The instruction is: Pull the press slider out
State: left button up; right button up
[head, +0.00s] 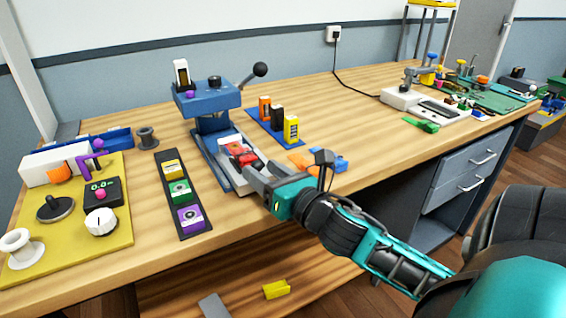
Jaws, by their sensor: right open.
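The blue press (208,99) stands at the back of the workbench, with a black-ball lever at its upper right. Its light grey slider (226,141) lies low in the blue base and reaches toward the front. A red part (241,154) sits on the slider. My right gripper (251,174) is open at the slider's front end, with its arm coming in from the lower right. The fingers overlap the slider's front edge in the picture, so I cannot tell whether they touch it. My left gripper is not in view.
A dark tray (178,192) with yellow, green and purple blocks lies left of the press. A blue holder (266,128) with upright blocks stands to its right. Orange pieces (301,161) lie beside my gripper. A yellow board (123,215) fills the left.

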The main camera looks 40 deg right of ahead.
pick_arm(q)
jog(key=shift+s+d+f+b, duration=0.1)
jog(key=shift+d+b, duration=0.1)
jog(key=shift+b, duration=0.1)
pick_arm(e)
jog(key=s, duration=1.2)
jog(key=shift+s+a, duration=0.25)
jog(key=shift+s, duration=0.05)
